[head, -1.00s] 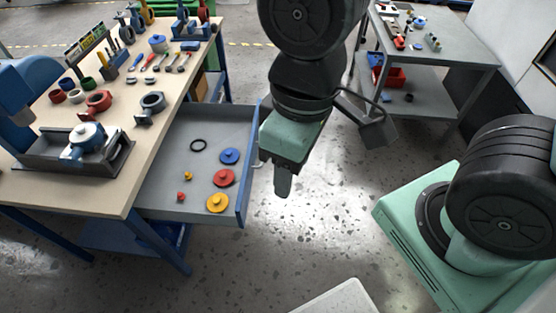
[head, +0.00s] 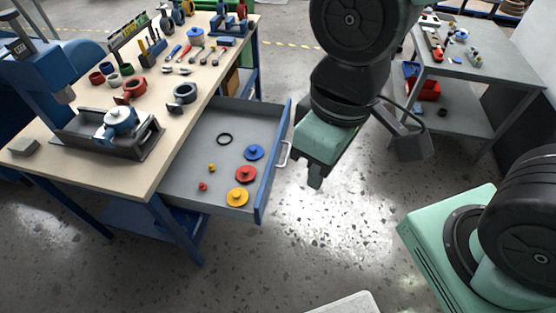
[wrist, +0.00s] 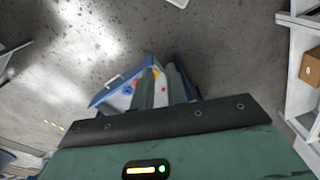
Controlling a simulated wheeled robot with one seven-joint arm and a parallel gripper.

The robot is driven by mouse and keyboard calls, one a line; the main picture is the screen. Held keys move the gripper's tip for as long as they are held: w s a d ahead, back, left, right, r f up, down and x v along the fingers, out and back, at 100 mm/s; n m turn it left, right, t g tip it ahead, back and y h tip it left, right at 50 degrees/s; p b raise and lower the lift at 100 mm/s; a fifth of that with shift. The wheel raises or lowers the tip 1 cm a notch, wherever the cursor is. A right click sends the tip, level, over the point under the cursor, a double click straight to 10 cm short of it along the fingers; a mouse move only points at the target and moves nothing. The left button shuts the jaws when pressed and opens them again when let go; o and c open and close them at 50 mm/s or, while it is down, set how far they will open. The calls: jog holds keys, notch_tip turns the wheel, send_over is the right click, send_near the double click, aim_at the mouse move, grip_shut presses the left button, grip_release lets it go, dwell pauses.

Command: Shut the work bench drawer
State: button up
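The work bench drawer (head: 190,180) is pulled out from under the wooden-topped bench (head: 150,180). Its blue front panel (head: 272,165) faces right and carries a pale handle (head: 284,154). My gripper (head: 316,182) hangs just right of the handle, pointing down, with a visible gap to the drawer front. In the wrist view the two fingers (wrist: 162,85) are apart with nothing held between them. The drawer and its handle (wrist: 114,80) show beyond them, partly hidden by the fingers.
The drawer holds a black ring (head: 224,139), blue (head: 254,152), red (head: 246,174) and yellow discs (head: 237,197), and small knobs. Tools and valve parts lie on the bench top. A grey side table (head: 485,75) stands at the back right. The floor right of the drawer is clear.

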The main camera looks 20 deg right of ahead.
jog(key=w+d+f+m+t+b, duration=0.1)
jog(key=w+f+m+b, duration=0.1)
jog(key=w+f+b, duration=0.2)
jog(key=w+f+m+t+b, duration=0.1)
jog(key=w+f+b, duration=0.3)
jog(key=f, duration=0.3)
jog(key=w+d+f+m+t+y+b, duration=0.1)
jog(key=w+f+m+b, duration=0.1)
jog(key=w+f+b, duration=0.2)
jog(key=shift+w+d+f+m, duration=0.3)
jog(key=shift+w+f, duration=0.25)
jog(key=shift+f, duration=0.2)
grip_shut()
jog(key=m+t+y+b, duration=0.1)
jog(key=m+t+b, duration=0.45)
jog(key=b, duration=0.95)
send_near(274, 163)
notch_tip(274, 163, down, 3)
jog(key=w+d+m+g, duration=0.1)
jog(key=d+g, duration=0.1)
jog(key=d, duration=0.1)
jog(key=shift+t, duration=0.25)
jog(key=shift+w+a, duration=0.65)
jog(key=shift+a, duration=0.3)
jog(key=shift+w+a, duration=0.7)
jog(key=shift+a, duration=0.25)
